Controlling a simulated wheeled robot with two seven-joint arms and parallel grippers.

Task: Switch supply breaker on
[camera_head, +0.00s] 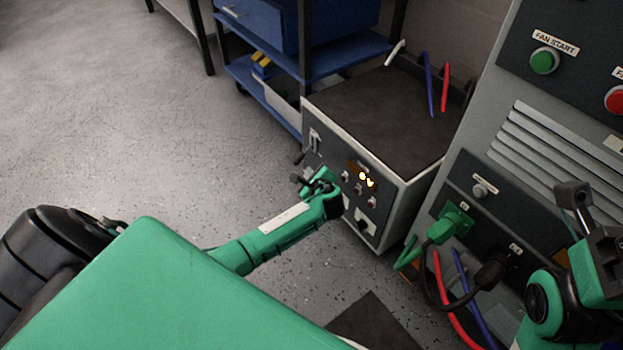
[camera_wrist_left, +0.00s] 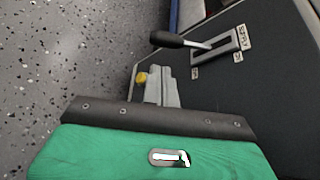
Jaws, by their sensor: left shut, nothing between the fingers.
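The supply breaker is a lever with a black grip (camera_wrist_left: 168,40) on a slotted plate (camera_wrist_left: 222,46) marked SUPPLY, on the dark front panel of a grey cabinet. In the head view the lever (camera_head: 299,157) sticks out from the panel's upper left. The small mark beside the slot is too small to read. My left gripper (camera_head: 312,182) is in front of the panel, just below the lever. In the left wrist view its fingers (camera_wrist_left: 160,85) are together, empty, and apart from the lever. My right gripper (camera_head: 574,195) is at the right edge; its fingertips are unclear.
The grey cabinet (camera_head: 370,120) has lit yellow indicators and several knobs on its front. A taller panel at right carries a green FAN START button (camera_head: 544,60), a green plug (camera_head: 450,225) and cables. A blue shelf (camera_head: 340,58) stands behind. Floor at left is clear.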

